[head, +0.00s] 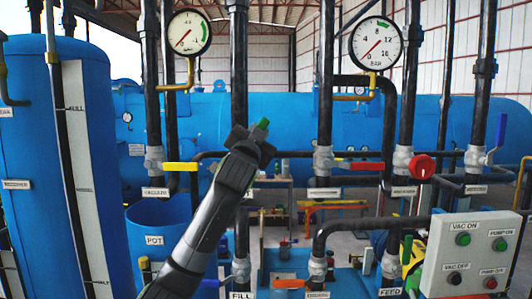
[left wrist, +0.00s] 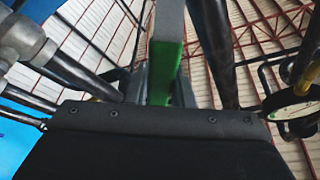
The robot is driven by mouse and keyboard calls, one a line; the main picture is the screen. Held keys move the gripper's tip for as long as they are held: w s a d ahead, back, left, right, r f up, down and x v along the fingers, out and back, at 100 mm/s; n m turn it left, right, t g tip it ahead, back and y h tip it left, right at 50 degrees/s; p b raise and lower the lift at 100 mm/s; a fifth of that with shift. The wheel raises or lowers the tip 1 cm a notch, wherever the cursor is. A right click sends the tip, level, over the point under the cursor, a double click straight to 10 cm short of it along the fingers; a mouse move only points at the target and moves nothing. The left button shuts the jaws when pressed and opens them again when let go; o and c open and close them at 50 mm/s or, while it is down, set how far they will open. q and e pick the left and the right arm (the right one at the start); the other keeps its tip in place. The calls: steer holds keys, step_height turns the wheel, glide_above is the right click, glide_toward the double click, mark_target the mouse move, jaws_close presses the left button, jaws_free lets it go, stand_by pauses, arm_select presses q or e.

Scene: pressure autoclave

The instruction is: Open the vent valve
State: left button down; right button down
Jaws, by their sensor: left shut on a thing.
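The arm comes up from below. My left gripper is shut on this handle, and the jaws hide most of it and its valve body. In the left wrist view the green handle (left wrist: 167,50) stands upright between the jaws. No readable tag shows at this valve, so I cannot confirm it is the vent valve. My right gripper is not in view.
A yellow handle (head: 180,166) lies to the left, and a red-yellow handle (head: 360,166) to the right. A red round knob (head: 421,167) and blue lever (head: 501,130) stand farther right. Two gauges (head: 189,33) (head: 376,43) hang above. A button panel (head: 470,253) is at lower right.

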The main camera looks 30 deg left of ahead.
arm_select(q)
steer(key=s+a+r+n+g+y+b, duration=0.1)
steer(key=s+a+n+y+b, duration=0.2)
steer(key=n+b, duration=0.5)
steer(key=shift+a+r+n+g+y, duration=0.3)
steer(key=shift+a+n+y, duration=0.6)
steer(key=shift+a, duration=0.1)
steer(key=c, duration=1.2)
jaws_free()
steer(key=shift+a, duration=0.1)
steer(key=shift+c, duration=0.2)
